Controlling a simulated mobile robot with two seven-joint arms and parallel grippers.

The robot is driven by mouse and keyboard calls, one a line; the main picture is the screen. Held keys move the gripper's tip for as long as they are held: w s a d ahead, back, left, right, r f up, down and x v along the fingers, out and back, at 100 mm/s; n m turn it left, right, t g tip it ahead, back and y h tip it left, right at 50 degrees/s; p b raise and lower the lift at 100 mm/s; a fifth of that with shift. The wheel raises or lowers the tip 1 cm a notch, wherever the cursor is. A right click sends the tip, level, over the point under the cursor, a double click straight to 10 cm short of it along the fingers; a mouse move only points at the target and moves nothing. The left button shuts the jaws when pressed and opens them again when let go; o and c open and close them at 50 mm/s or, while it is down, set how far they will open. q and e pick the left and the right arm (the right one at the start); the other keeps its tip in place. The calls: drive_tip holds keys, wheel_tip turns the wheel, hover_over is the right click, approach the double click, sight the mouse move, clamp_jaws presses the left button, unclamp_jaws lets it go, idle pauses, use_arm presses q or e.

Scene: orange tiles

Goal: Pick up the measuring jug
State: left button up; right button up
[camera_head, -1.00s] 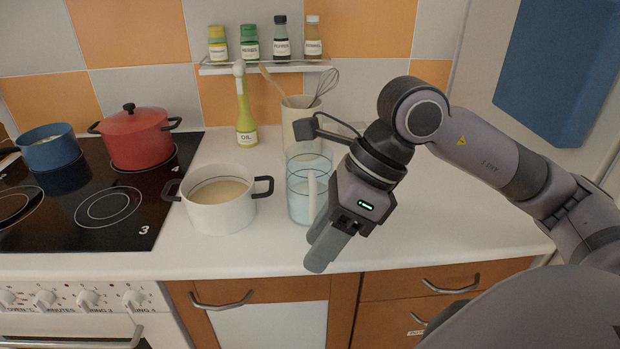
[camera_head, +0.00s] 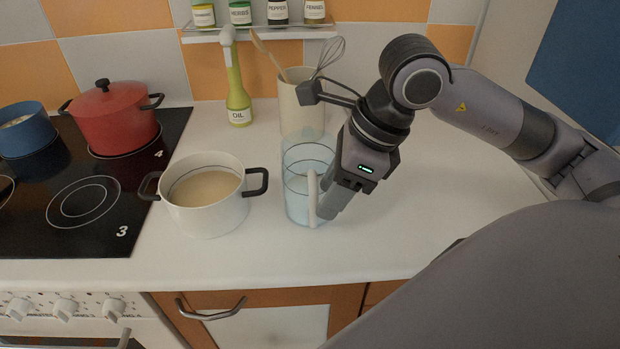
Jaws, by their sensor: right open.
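The measuring jug (camera_head: 298,185) is clear and bluish, with a pale upright handle on its right side. It stands upright on the white worktop (camera_head: 400,255), right of the white pot. My right gripper (camera_head: 332,205) points down at the jug's right side, with its fingers close beside the handle. It is open. I cannot tell whether the fingers are around the handle or touching it, since they overlap in the picture. My left gripper does not show.
A white pot (camera_head: 212,205) with black handles stands close left of the jug. Behind are a utensil crock (camera_head: 300,118) with a whisk and an oil bottle (camera_head: 237,95). The hob with a red pot (camera_head: 112,122) is at left. The worktop to the right is mostly clear.

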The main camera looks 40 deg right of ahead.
drive_tip(key=x, duration=0.4)
drive_tip(key=shift+a+f, duration=0.1)
drive_tip(key=shift+a, duration=0.15)
drive_tip(key=shift+c, duration=0.2)
clamp_jaws()
drive_tip(key=shift+r+p, duration=0.2)
drive_tip(key=shift+p, duration=0.1)
